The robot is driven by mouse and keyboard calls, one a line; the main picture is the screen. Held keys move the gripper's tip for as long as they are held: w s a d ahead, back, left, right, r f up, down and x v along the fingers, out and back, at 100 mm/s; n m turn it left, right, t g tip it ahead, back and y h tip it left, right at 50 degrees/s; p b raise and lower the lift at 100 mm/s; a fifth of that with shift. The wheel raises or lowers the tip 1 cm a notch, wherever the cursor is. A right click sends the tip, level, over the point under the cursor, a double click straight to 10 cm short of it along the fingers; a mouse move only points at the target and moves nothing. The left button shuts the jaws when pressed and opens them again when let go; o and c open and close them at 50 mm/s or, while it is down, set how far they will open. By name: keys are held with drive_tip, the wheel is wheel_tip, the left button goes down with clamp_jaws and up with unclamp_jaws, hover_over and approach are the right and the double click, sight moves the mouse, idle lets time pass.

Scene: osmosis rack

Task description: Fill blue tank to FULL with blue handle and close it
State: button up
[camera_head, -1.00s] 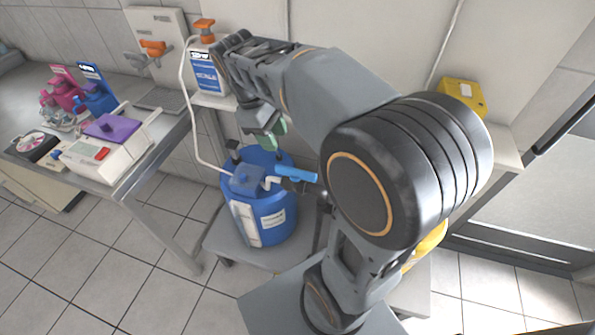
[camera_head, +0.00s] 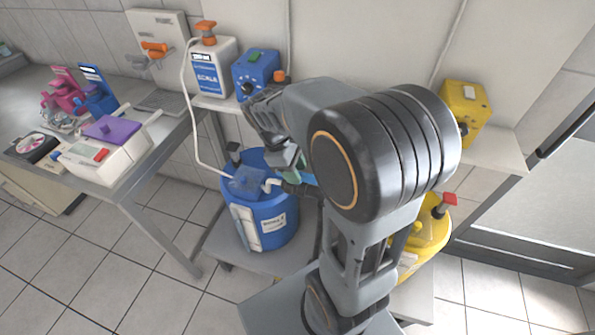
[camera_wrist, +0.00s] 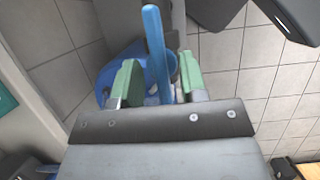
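The blue tank (camera_head: 272,218) stands on a low grey platform, with a pale vertical strip and a label on its front. The level in it cannot be read. The blue handle (camera_head: 308,179) sticks out to the right of the tank's top and is mostly hidden by my arm. In the wrist view the blue handle (camera_wrist: 153,30) runs upright between the two green fingertips. My gripper (camera_wrist: 157,75) is open around it, with gaps on both sides. In the head view my gripper (camera_head: 290,168) is low over the tank's right top, partly hidden.
A white hose rises from the tank to the white SCALE container (camera_head: 212,70) on the shelf, beside a blue box (camera_head: 256,72). A yellow tank (camera_head: 432,235) stands to the right, behind my arm. A bench (camera_head: 110,190) with instruments is at left.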

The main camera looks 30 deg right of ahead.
drive_tip(key=shift+s+d+f, duration=0.1)
drive_tip(key=shift+s+f, duration=0.05)
drive_tip(key=shift+f, duration=0.25)
drive_tip(key=shift+c, duration=0.3)
